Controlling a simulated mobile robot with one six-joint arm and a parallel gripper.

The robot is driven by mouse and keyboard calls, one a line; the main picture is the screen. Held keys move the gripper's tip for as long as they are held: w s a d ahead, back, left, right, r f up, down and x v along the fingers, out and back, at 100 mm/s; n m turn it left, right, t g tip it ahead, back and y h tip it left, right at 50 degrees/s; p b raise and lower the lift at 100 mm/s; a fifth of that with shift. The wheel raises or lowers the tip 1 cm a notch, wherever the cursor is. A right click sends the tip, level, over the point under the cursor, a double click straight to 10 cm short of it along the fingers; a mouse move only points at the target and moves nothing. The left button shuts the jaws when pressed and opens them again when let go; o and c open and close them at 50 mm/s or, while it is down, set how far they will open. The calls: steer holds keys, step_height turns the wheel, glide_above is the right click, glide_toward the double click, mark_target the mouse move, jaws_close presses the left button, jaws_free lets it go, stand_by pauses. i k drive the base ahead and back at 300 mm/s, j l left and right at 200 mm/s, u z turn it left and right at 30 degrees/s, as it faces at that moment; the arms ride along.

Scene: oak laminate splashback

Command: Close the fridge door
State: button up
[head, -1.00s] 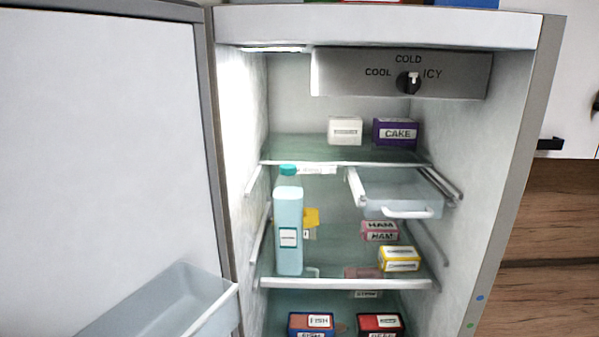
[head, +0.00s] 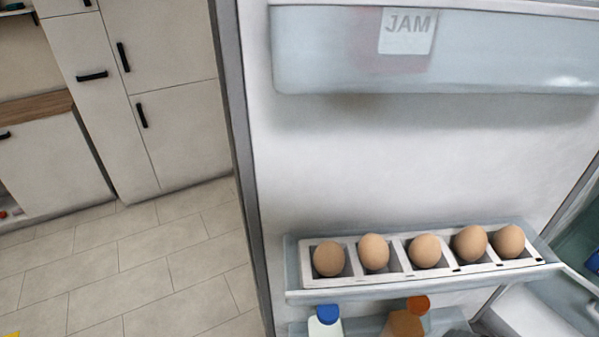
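The fridge door (head: 400,165) stands open in the head view, and its inner side fills the right half of the picture. Its free edge (head: 240,150) runs down near the middle. A door bin at the top (head: 330,55) holds a pack labelled JAM (head: 406,32). An egg rack (head: 447,275) lower down holds several brown eggs. Below it a lower shelf carries a blue-capped bottle (head: 327,322) and an orange-capped bottle (head: 407,320). A bit of the fridge interior (head: 580,240) shows at the far right. My gripper is not in view.
Left of the door the tiled floor (head: 130,250) is clear. Pale cabinets (head: 150,60) with black handles stand behind it. A small yellow thing (head: 10,334) shows at the bottom left corner.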

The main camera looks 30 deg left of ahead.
mark_target(504, 129)
steer(key=j+u, duration=0.2)
steer(key=u, duration=0.25)
steer(key=j+u, duration=0.2)
steer(key=u, duration=0.25)
steer(key=j+u, duration=0.2)
steer(key=u, duration=0.25)
steer(key=i+j+u, duration=0.15)
steer(key=u, duration=0.35)
steer(key=i+j+z, duration=0.15)
steer(key=z, duration=0.2)
steer(key=i+j+z, duration=0.2)
steer(key=z, duration=0.15)
steer(key=i+j+z, duration=0.4)
steer(key=j+z, duration=0.15)
steer(key=z, duration=0.2)
steer(key=i+j+z, duration=0.1)
steer(key=j+z, duration=0.2)
steer(key=z, duration=0.2)
steer(key=j+z, duration=0.3)
steer(key=z, duration=0.15)
steer(key=j+z, duration=0.3)
steer(key=z, duration=0.2)
steer(key=k+j+z, duration=0.1)
steer(key=j+z, duration=0.2)
steer(key=z, duration=0.15)
steer(key=k+j+z, duration=0.1)
steer(key=j+z, duration=0.15)
steer(key=z, duration=0.25)
